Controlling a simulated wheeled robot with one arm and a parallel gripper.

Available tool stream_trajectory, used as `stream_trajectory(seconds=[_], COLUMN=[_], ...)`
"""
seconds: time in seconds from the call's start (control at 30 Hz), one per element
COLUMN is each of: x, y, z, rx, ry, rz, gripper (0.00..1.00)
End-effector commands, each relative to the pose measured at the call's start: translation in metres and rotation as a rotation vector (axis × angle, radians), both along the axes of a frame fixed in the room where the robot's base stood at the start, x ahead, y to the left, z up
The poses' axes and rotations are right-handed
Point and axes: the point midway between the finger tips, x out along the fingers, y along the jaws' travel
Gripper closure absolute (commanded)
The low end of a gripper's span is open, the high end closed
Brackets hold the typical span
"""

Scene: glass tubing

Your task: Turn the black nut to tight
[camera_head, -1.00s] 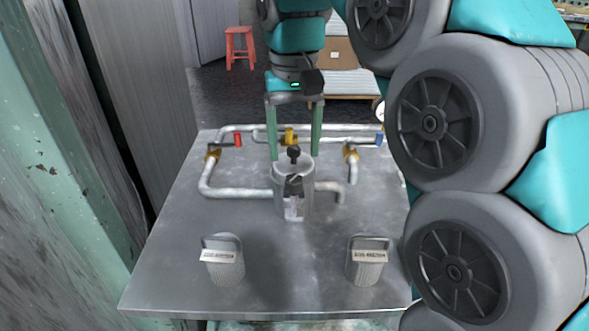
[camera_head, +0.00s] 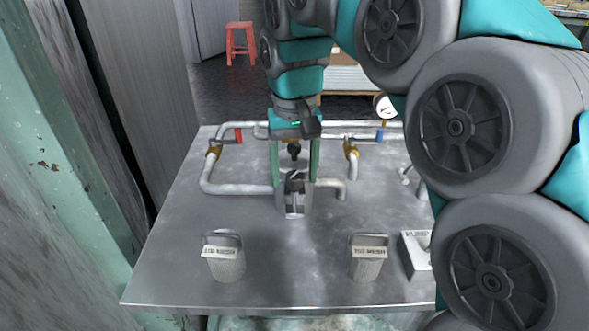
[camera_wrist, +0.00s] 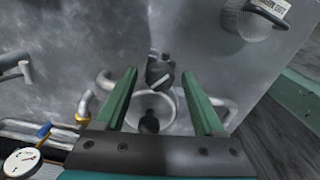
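A grey metal cylinder stands in the middle of the metal table; its pale rim (camera_wrist: 172,103) shows in the wrist view. A black knob (camera_head: 294,150) is at its top, seen between my fingers, and also shows inside the rim in the wrist view (camera_wrist: 150,123). A second black piece (camera_head: 294,183), maybe a clamp or nut, is on the cylinder's front; it also shows in the wrist view (camera_wrist: 160,72). I cannot tell which is the black nut. My gripper (camera_head: 295,178) points down with green fingers apart on either side of the cylinder. I see no grip on anything.
Pipes (camera_head: 235,189) with a red valve handle (camera_head: 238,135) and a blue one (camera_head: 380,135) run around the cylinder. Two labelled grey containers (camera_head: 224,262) (camera_head: 369,264) stand in front. A white box (camera_head: 415,255) and a gauge (camera_head: 385,106) are at the right.

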Motion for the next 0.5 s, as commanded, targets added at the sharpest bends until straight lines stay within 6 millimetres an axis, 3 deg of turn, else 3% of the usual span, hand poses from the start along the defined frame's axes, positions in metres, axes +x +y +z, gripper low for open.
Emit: stream_trajectory(seconds=[0.07, 0.5], x=[0.0, 0.0], y=[0.0, 0.0001], z=[0.0, 0.0003], rx=[0.0, 0.0], ry=[0.0, 0.0], rz=[0.0, 0.0], gripper=[0.39, 0.89])
